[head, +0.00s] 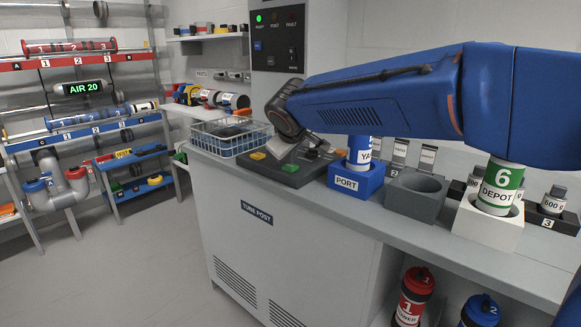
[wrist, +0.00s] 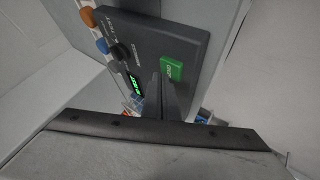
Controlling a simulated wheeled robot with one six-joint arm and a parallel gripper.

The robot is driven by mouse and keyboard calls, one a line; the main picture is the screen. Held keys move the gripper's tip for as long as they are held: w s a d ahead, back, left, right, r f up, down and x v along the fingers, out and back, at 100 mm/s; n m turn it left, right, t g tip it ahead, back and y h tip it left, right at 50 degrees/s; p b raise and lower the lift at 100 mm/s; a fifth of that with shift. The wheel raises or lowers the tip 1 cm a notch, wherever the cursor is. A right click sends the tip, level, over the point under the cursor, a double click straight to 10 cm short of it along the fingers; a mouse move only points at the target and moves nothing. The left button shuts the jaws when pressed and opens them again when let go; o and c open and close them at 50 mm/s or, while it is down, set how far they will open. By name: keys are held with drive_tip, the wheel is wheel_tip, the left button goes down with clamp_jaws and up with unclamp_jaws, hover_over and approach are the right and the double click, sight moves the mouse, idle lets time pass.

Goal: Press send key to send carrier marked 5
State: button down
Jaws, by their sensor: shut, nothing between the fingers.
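In the wrist view the green key (wrist: 172,68) has small lettering I cannot read surely. My gripper (wrist: 162,82) is shut and empty, its tips beside the green key; whether they touch anything is unclear. In the head view my wrist is above the console. A blue and white carrier (head: 361,153) stands upright in the blue PORT block (head: 355,182); my arm hides its upper part, and its number is mostly covered.
A wire basket (head: 228,139) stands left of the console. A grey empty socket (head: 415,192) and a green carrier marked 6 DEPOT (head: 499,188) in a white socket (head: 486,220) stand to the right. A control panel (head: 277,38) with a lit green lamp is behind.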

sight(291, 168)
drive_tip(key=shift+f, duration=0.45)
idle(0.7)
drive_tip(key=shift+r, duration=3.35)
drive_tip(key=shift+s, duration=0.1)
